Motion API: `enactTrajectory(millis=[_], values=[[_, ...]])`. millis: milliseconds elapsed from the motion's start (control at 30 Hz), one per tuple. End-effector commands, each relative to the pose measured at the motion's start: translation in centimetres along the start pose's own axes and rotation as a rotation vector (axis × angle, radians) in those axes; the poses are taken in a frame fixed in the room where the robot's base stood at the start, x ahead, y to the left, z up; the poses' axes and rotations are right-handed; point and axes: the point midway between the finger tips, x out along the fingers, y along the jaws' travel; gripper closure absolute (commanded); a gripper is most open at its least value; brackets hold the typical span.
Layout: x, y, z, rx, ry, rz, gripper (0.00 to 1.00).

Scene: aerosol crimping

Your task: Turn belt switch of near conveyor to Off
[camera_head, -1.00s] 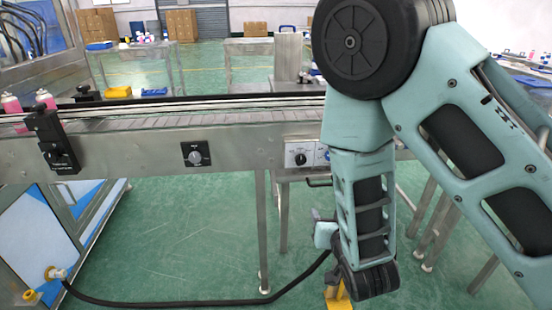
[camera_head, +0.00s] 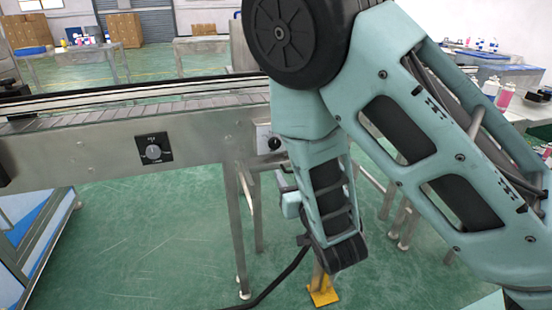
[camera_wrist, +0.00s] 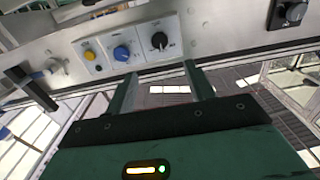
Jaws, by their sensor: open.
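The near conveyor (camera_head: 90,158) runs across the left of the head view. A black square plate with a grey rotary knob (camera_head: 154,149) is on its side; it also shows at the upper right of the wrist view (camera_wrist: 290,12). A pale control box, partly hidden by my arm in the head view, shows in the wrist view with a black rotary knob (camera_wrist: 159,41), a blue knob (camera_wrist: 121,53) and a yellow button (camera_wrist: 89,55). I cannot read the knob labels. My gripper (camera_wrist: 161,82) is open and empty, its fingers below the black knob in the wrist view, apparently apart from it.
A black cable (camera_head: 275,285) runs along the green floor near a yellow floor foot (camera_head: 323,291). Conveyor legs (camera_head: 237,235) stand left of my arm. A table with pink bottles (camera_head: 505,97) is at the right. Cardboard boxes (camera_head: 124,30) stand far back.

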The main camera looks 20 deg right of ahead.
Motion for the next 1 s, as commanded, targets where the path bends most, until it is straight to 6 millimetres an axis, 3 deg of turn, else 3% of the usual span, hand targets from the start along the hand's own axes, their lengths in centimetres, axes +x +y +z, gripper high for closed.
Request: enactTrajectory(millis=[67, 600, 800, 1000], values=[[0.4, 0.1, 0.6, 0.004, 0.004, 0.001, 0.46], [11.7, 0.1, -0.1, -0.001, 0.000, 0.000, 0.46], [14.0, 0.1, 0.0, -0.001, -0.001, 0.000, 0.46], [14.7, 0.1, 0.0, 0.000, -0.001, 0.000, 0.46]])
